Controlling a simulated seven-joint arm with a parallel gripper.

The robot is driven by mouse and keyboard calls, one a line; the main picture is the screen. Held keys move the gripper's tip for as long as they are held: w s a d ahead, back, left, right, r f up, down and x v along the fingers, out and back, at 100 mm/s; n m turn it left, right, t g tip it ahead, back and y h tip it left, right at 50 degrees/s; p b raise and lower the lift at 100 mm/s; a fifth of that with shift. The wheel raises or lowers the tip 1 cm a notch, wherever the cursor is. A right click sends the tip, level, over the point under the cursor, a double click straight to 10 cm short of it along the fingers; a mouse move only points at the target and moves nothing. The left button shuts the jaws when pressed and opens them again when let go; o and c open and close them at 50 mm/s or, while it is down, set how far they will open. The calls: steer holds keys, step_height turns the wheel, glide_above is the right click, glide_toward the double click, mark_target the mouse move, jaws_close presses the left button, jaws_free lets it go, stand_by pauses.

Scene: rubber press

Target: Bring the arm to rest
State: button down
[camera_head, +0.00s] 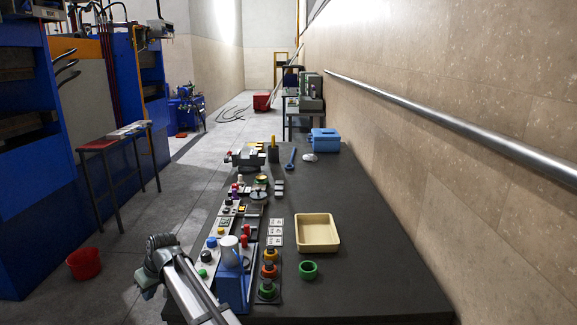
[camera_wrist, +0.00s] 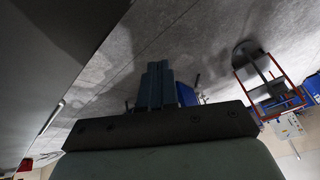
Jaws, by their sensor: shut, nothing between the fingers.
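My gripper (camera_wrist: 158,70) shows in the wrist view as two bluish fingers close together, shut and empty, in front of a wide dark bar. Nothing touches the fingertips. Behind them are grey floor and a dark surface at the upper left. In the head view, part of my arm (camera_head: 165,262) is bent at the lower left, by the left edge of the dark table (camera_head: 370,275). I cannot make out my fingers in that view.
The table holds a cream tray (camera_head: 318,246), a green ring (camera_head: 308,270), a blue box (camera_head: 326,146) and a row of buttons and small parts along its left side. A red bucket (camera_head: 84,264) stands on the floor. A wall with a metal rail (camera_head: 450,125) bounds the right. The table's right side is clear.

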steer(key=s+a+f, duration=0.5)
steer(key=s+f, duration=0.8)
steer(key=f, duration=0.1)
steer(key=s+d+f+h, duration=0.2)
steer(key=s+d+f, duration=0.2)
steer(key=f, duration=0.4)
steer(key=d+f+m+g+h, duration=0.1)
steer(key=d+f+m, duration=0.1)
steer(key=d+f, duration=0.65)
steer(key=d+f+m+g+h, duration=0.1)
steer(key=d+f, duration=0.3)
steer(key=d, duration=1)
steer(key=d+f+m+g+h, duration=0.15)
steer(key=d+f, duration=0.45)
steer(key=d, duration=0.6)
steer(key=s+d+f+m+g, duration=0.1)
steer(key=s+d+f+m, duration=0.1)
steer(key=s+d, duration=0.45)
steer(key=s+d+f+m+g, duration=0.1)
steer(key=s+d+f, duration=0.25)
steer(key=d, duration=0.55)
steer(key=s+d+m+g, duration=0.2)
steer(key=s+d, duration=0.7)
steer(key=s, duration=0.5)
steer(key=shift+f+m+y, duration=0.25)
steer(key=shift+m+y, duration=0.1)
steer(key=shift+m, duration=0.5)
steer(key=shift+w+a+g, duration=0.1)
steer(key=shift+g, duration=0.15)
